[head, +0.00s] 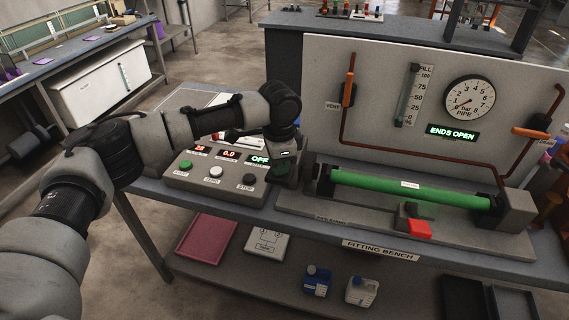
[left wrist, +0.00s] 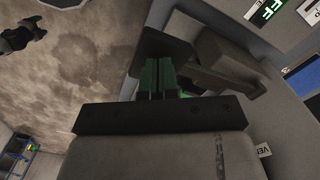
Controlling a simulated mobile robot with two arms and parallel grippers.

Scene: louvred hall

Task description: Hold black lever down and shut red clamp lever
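The red clamp lever (head: 418,229) lies on the front of the fitting bench fixture, below the green pipe (head: 410,189). A small dark piece touches it behind. My left gripper (head: 285,168) is by the left end of the pipe, beside the control box, partly hidden by my wrist. In the left wrist view the green fingers (left wrist: 159,77) are close together, with no clear gap. A flat black piece (left wrist: 160,42), perhaps the black lever, is just beyond their tips. I cannot tell whether they touch it. A grey arm-like block (left wrist: 230,75) is beside them. My right gripper is not in view.
The control box (head: 215,182) has green, white and black buttons and a display reading OFF. The upright panel (head: 430,80) holds a gauge, an ENDS OPEN sign and orange valve handles (head: 349,82). Trays and bottles (head: 317,280) sit on the lower shelf.

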